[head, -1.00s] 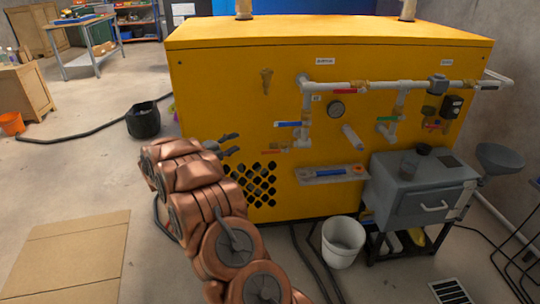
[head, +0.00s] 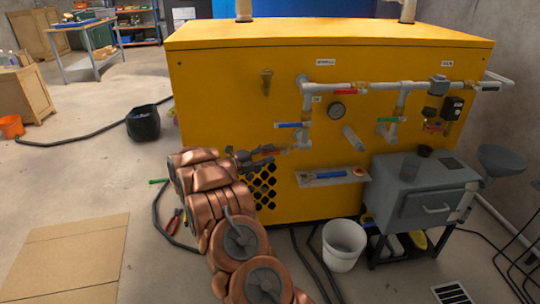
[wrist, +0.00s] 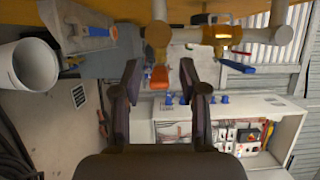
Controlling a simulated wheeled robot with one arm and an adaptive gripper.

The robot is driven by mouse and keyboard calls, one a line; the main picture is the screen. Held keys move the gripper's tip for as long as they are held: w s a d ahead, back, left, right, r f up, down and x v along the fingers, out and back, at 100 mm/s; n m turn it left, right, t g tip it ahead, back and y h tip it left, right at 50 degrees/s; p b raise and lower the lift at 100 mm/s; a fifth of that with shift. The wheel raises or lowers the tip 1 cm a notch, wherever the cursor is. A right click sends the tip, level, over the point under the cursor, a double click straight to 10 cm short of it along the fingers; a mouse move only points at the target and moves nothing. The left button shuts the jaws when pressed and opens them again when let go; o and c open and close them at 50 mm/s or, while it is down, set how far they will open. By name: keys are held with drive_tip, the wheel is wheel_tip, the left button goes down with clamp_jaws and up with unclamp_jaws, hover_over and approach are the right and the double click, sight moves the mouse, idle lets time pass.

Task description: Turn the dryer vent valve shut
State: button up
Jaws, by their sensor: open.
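A yellow cabinet (head: 220,90) carries grey pipes and several small lever valves. A valve with a blue handle (head: 288,125) sits on the left drop pipe (head: 306,115), and an orange handle (wrist: 160,76) shows in the wrist view. My gripper (head: 268,157) is at the cabinet's lower left front, by the foot of that pipe. In the wrist view my gripper (wrist: 160,80) is open, with the orange handle between its fingertips or just beyond them; I cannot tell whether they touch. The labels are too small to read, so I cannot tell which valve is the dryer vent.
A red handle (head: 345,92) and a green handle (head: 388,120) sit farther right. A small shelf (head: 310,181) holding a blue item juts out below. A grey box on a stand (head: 415,200) and a white bucket (head: 343,243) stand right. Hoses lie on the floor.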

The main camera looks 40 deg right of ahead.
drive_tip(key=shift+s+d, duration=0.1)
drive_tip(key=shift+d, duration=0.45)
drive_tip(key=shift+c, duration=0.4)
clamp_jaws()
